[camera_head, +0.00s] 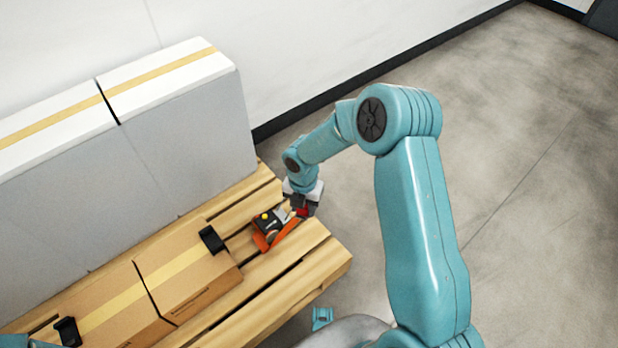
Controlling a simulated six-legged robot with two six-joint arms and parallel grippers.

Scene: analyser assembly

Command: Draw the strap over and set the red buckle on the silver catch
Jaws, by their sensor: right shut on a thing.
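A small orange and black analyser (267,228) with a yellow button on top sits on the wooden slats near the right end of the pallet. My right gripper (302,208) reaches down at the right side of the analyser and is shut on the red buckle (304,212), of which only a small red patch shows. The strap and the silver catch are too small or hidden by the gripper to make out clearly. My left gripper is not in view; only teal bits of my left arm show at the bottom left edge.
Cardboard boxes (188,285) with yellow tape lie on the pallet (318,262) left of the analyser, with a black clip-like piece (212,239) on the nearer one. Tall grey-white boxes (190,130) stand behind. Grey floor (530,150) is clear at right.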

